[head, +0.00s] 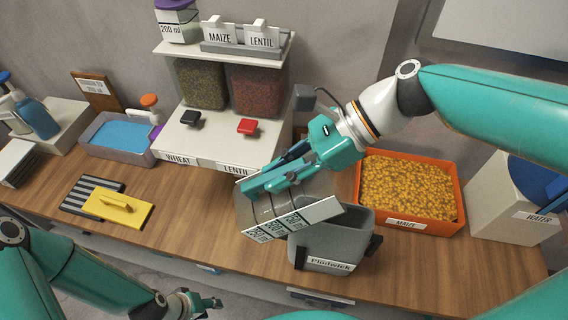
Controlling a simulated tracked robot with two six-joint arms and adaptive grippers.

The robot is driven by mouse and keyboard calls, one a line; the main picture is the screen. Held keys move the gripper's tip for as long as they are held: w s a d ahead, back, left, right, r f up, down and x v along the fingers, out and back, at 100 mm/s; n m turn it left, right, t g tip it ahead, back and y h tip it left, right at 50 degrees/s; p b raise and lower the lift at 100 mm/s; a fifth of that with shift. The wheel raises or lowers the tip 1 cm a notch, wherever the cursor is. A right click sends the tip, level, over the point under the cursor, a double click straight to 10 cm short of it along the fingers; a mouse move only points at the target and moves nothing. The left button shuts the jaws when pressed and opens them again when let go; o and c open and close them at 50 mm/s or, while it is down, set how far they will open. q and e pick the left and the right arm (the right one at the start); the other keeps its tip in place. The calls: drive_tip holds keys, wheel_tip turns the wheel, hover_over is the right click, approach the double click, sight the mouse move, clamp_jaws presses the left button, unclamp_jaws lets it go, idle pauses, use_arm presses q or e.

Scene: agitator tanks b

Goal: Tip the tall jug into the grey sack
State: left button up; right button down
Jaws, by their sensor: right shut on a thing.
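The tall jug (262,207), a grey vessel with white scale labels along its side, is held tipped well over beside and above the grey sack. My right gripper (268,182) is shut on it from above. Anything pouring out is not visible. My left gripper (203,303) is low, in front of the bench, empty; its finger opening is unclear.
An orange bin of yellow maize (408,188) stands right of the sack, with a water container (515,205) beyond. Behind are the wheat and lentil dispensers (228,90). A blue-filled tray (122,137) and yellow float (118,206) lie left. The bench's middle left is clear.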

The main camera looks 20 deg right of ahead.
sight(259, 180)
drive_tip(key=shift+a+r+h+p, duration=0.25)
drive_tip(key=shift+r+h+p, duration=0.05)
drive_tip(key=shift+r+p, duration=0.15)
drive_tip(key=shift+a+f+h, duration=0.15)
drive_tip(key=shift+a+h, duration=0.2)
drive_tip(key=shift+h, duration=0.05)
drive_tip(key=h, duration=0.1)
drive_tip(key=a+h, duration=0.1)
drive_tip(key=shift+w+a+h, duration=0.2)
drive_tip(key=shift+h, duration=0.2)
drive_tip(key=h, duration=0.2)
drive_tip(key=f+g+h, duration=0.1)
drive_tip(key=h, duration=0.1)
drive_tip(key=shift+a+f, duration=0.15)
drive_tip(key=shift+a, duration=0.25)
drive_tip(key=shift+d+f+h, duration=0.35)
drive_tip(key=shift+f+h, duration=0.25)
drive_tip(key=shift+h, duration=0.4)
drive_tip(key=f+h, duration=0.2)
drive_tip(key=shift+d+f+h+b, duration=0.2)
drive_tip(key=shift+d+h+b, duration=0.1)
drive_tip(key=shift+d, duration=0.05)
drive_tip(key=shift+s+d+f+g+h, duration=0.1)
drive_tip(key=shift+d+f+g+h, duration=0.2)
drive_tip(key=shift+f+h, duration=0.15)
